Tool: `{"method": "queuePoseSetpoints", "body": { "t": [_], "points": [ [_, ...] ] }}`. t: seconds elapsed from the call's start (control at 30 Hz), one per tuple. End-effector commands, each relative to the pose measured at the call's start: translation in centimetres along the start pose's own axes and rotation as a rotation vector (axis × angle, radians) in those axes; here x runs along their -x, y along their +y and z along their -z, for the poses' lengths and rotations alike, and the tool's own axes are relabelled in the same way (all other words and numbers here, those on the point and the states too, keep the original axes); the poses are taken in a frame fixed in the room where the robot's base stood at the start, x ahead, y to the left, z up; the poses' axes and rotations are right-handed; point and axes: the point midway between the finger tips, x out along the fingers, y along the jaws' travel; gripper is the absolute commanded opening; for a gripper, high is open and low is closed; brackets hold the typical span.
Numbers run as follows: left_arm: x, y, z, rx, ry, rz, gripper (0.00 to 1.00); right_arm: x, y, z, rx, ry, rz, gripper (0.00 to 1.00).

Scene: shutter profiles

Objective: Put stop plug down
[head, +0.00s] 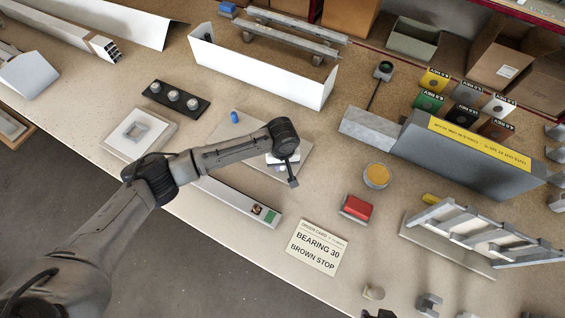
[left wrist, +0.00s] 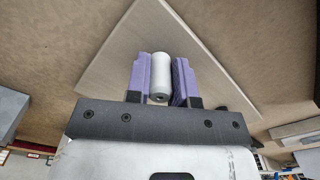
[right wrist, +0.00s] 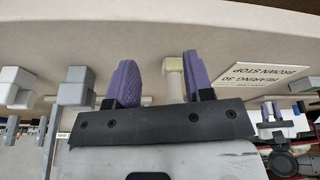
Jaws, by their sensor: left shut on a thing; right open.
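The stop plug (left wrist: 160,72) is a light grey cylinder between the purple fingers of my left gripper (left wrist: 160,72) in the left wrist view. That gripper is shut on it above a pale square board (left wrist: 118,60). I cannot tell whether the plug touches the board. In the head view my left gripper (head: 281,162) is over the right part of the board (head: 240,133), and the arm hides much of the plug. My right gripper (right wrist: 157,65) is open, with a cream piece (right wrist: 174,72) showing between or beyond its fingers.
A small blue plug (head: 235,117) stands on the same board. A white channel profile (head: 240,198) and an order card (head: 313,247) reading "BEARING 30 BROWN STOP" lie in front. A red block (head: 356,208) and yellow-topped round container (head: 376,176) are to the right.

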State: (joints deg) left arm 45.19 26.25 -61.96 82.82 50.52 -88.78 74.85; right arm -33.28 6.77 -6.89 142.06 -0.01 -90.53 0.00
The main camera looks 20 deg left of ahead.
Motion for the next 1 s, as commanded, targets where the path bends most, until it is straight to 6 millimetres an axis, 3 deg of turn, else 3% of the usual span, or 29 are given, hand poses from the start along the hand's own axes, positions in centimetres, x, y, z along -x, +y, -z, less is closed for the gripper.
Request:
{"method": "queuePoseSetpoints", "body": {
  "t": [0.23, 0.27, 0.5, 0.8, 1.0],
  "points": [
    [-0.3, 0.0, 0.0, 0.001, -0.002, 0.000, 0.00, 0.2, 0.2, 0.1, 0.007, 0.000, -0.005, 0.47],
    [-0.3, 0.0, 0.0, 0.001, -0.001, 0.000, 0.25, 0.2, 0.2, 0.0, 0.007, 0.000, -0.005, 0.47],
    [-0.2, 0.0, 0.0, 0.000, 0.000, 0.000, 0.48, 0.1, 0.2, 0.0, 0.006, 0.000, -0.005, 0.47],
    [0.0, 0.0, 0.1, 0.000, 0.002, -0.001, 0.48, -0.1, 0.0, 0.0, 0.001, 0.001, -0.001, 0.47],
    [2.8, 0.0, 0.1, 0.000, 0.002, -0.002, 0.48, 0.6, 0.0, 0.2, -0.003, 0.002, 0.002, 0.47]
  ]
}}
